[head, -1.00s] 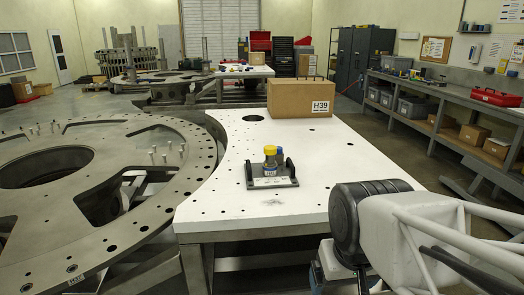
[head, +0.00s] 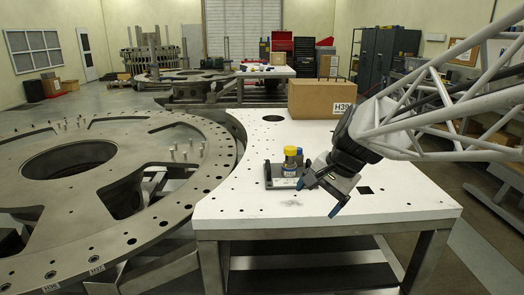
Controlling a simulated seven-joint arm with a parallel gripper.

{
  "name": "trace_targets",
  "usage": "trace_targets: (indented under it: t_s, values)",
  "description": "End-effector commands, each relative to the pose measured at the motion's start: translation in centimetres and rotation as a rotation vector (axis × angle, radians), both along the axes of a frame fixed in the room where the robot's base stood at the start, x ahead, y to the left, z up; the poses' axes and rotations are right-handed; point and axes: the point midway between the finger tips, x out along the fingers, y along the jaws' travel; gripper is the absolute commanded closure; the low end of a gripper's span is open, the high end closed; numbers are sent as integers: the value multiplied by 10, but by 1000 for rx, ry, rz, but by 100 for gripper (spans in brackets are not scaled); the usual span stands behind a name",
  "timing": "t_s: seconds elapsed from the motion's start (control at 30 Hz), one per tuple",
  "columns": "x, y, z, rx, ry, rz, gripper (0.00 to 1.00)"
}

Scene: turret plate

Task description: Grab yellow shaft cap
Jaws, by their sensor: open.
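The yellow shaft cap (head: 291,150) sits on top of an upright cylindrical shaft held in a small dark fixture (head: 272,182) on the white table (head: 240,215). My gripper (head: 320,197) is just to the right of the fixture and nearer the camera. Its two dark, blue-tipped fingers are spread apart, pointing down and left, with nothing between them. The fingers are lower in the picture than the cap and apart from it. The gripper and its wrist hide some of the fixture's right side.
A cardboard box (head: 318,101) marked H39 stands at the table's back, close behind my arm. A large metal ring plate (head: 150,215) with upright pins lies left of the table. The table's front left is clear.

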Motion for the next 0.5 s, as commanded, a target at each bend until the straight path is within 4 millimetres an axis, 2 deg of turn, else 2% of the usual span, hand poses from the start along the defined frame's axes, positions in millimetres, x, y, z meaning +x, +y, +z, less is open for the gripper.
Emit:
trace_targets:
  t_s: [0.03, 0.5]
  values:
    - [15, 0, 0, 29, 14, -35, 12]
    - [153, 0, 3, 338, 146, -380, 12]
